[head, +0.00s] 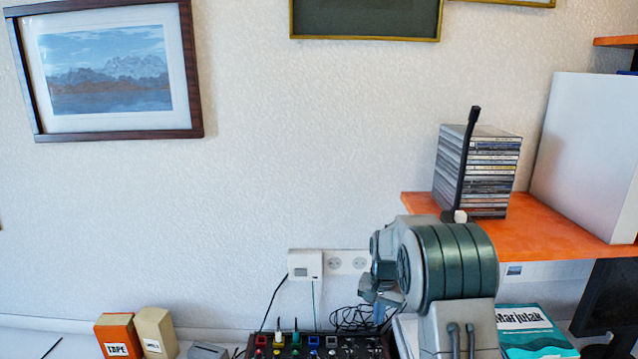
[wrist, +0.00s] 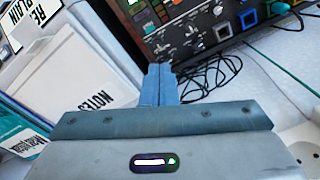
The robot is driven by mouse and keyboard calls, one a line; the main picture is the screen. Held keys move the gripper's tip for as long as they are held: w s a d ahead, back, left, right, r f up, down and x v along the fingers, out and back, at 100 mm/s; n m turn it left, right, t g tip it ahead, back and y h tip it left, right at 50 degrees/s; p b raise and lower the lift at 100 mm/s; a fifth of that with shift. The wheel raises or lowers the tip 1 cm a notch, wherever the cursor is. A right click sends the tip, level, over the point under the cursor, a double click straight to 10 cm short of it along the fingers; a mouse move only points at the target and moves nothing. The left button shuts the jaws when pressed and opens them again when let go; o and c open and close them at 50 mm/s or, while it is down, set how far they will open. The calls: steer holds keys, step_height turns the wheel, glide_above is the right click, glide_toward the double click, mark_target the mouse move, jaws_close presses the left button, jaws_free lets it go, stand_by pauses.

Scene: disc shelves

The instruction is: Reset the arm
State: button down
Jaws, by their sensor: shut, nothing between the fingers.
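My gripper (wrist: 158,72) shows in the wrist view with its two blue-grey fingers together and nothing between them. The fingers point down toward the desk, near a dark panel with knobs and plugs (wrist: 200,30) and loose black cables (wrist: 205,80). In the head view my grey-green arm (head: 450,265) is folded at the lower right, in front of the orange shelf's lower side.
An orange shelf (head: 415,204) bears a stack of disc cases (head: 490,165) and a large white case (head: 590,150). A teal book (head: 535,325) lies below. Orange (head: 118,335) and cream boxes (head: 155,335) stand at lower left. A white notes box (wrist: 70,80) is left of my fingers.

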steer(key=s+r+n+t, duration=0.1)
steer(key=s+r, duration=0.4)
steer(key=s, duration=0.3)
steer(key=s+r+n, duration=0.1)
steer(key=s+r, duration=0.4)
steer(key=s, duration=0.3)
steer(key=s+r+n+t, duration=0.1)
steer(key=s+r+n, duration=0.1)
steer(key=s+r, duration=0.45)
steer(key=s+f+n, duration=0.1)
steer(key=s+f, duration=0.2)
steer(key=s, duration=0.8)
steer(key=shift+s+t, duration=0.3)
steer(key=shift+t, duration=0.1)
